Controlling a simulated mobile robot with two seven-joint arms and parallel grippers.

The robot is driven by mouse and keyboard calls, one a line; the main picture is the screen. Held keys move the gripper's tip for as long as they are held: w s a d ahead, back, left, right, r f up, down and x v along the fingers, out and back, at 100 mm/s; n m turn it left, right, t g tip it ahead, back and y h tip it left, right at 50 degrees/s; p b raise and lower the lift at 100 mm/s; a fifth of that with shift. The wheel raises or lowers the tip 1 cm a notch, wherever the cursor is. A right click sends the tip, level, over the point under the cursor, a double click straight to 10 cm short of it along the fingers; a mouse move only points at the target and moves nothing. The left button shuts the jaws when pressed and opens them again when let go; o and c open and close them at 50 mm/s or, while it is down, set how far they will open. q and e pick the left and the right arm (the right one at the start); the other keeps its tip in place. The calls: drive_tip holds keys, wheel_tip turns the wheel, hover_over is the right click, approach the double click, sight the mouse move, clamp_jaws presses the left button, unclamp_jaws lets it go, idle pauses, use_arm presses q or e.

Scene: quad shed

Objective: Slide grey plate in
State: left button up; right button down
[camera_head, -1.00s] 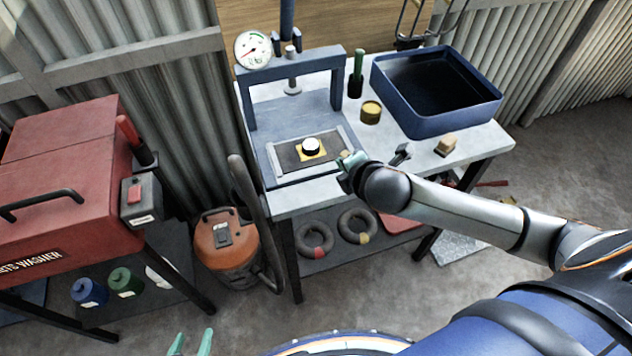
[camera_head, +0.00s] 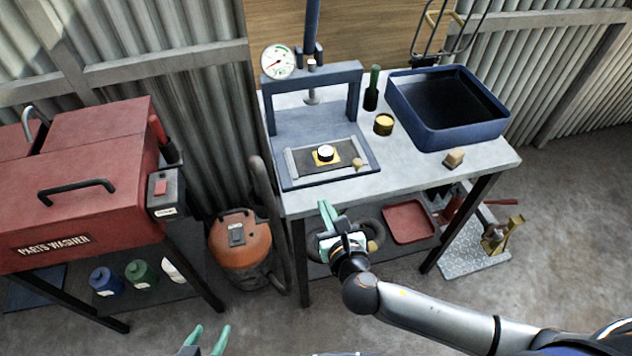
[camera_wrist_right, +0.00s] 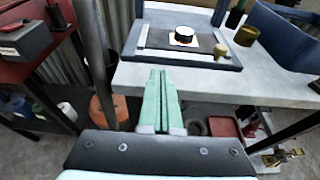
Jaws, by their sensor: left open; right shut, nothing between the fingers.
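The dark grey plate (camera_head: 303,162) lies on the bed of the blue press between two light rails. A yellow square with a white-topped round piece (camera_head: 325,153) sits on it, and a small tan knob (camera_head: 357,164) stands at its right end. The plate also shows in the right wrist view (camera_wrist_right: 160,39). My right gripper (camera_head: 326,212) is shut and empty, in front of and below the bench's front edge, apart from the plate. Its green fingers (camera_wrist_right: 160,85) are together in the wrist view. My left gripper (camera_head: 205,338) is open at the bottom edge, far from the press.
The blue press frame (camera_head: 357,92) stands over the bed. A blue tray (camera_head: 440,130), yellow tin (camera_head: 383,124), green-handled tool (camera_head: 372,85) and tan block (camera_head: 454,158) are on the bench's right. A red parts washer (camera_head: 80,200) and orange canister (camera_head: 240,245) stand left.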

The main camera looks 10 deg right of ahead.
drive_tip(key=b, duration=0.3)
approach(310, 170)
drive_tip(key=shift+w+a+f, duration=0.1)
drive_tip(key=shift+w+f, duration=0.15)
drive_tip(key=shift+f, duration=0.25)
drive_tip(key=shift+w+f, duration=0.3)
drive_tip(key=shift+f, duration=0.15)
drive_tip(key=w+b, duration=0.2)
drive_tip(key=w, duration=0.1)
drive_tip(key=shift+w+r, duration=0.15)
drive_tip(key=shift+w, duration=0.2)
use_arm(q)
wheel_tip(310, 170, down, 6)
use_arm(e)
drive_tip(key=shift+w+r, duration=0.1)
